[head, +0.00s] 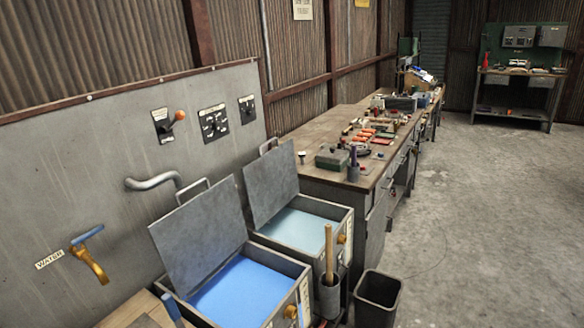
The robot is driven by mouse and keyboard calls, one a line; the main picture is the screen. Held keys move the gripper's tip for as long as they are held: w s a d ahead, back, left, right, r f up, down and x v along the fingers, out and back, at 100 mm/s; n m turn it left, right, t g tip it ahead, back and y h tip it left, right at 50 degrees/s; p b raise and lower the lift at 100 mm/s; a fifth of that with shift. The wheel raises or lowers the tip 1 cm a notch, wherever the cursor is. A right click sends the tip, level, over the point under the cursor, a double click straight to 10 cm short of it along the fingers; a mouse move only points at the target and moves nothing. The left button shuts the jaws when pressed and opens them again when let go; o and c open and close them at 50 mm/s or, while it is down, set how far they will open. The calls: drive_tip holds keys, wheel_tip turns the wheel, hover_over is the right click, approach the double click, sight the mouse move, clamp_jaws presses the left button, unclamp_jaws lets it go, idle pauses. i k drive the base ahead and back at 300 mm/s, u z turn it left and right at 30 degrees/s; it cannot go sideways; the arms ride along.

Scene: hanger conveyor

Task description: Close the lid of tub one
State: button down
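Two grey metal tubs stand side by side against the panel in the head view. The nearer tub (289,267) holds bright blue liquid (243,290). Its flat grey lid (200,238) stands open, tilted up toward the panel, with a bar handle on its upper edge. The farther tub (335,221) holds pale blue liquid (298,228). Its lid (271,187) is also open and leans back, with a similar handle. The labels on the tub fronts are too small to read, so I cannot tell which is tub one. My gripper is not in view.
A grey panel (90,150) with a water tap (88,262), bent pipe (153,182) and switches stands behind the tubs. A wooden-handled tool (329,250) in a holder and a black bin (377,298) stand in front. A cluttered workbench (322,130) extends beyond; floor at right is clear.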

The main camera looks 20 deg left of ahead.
sight(271, 181)
drive_tip(key=z, duration=0.55)
drive_tip(key=i, duration=1.45)
drive_tip(key=u, duration=0.4)
drive_tip(key=i, duration=1.15)
drive_tip(key=u, duration=1.25)
drive_tip(key=i, duration=0.7)
drive_tip(key=u, duration=0.4)
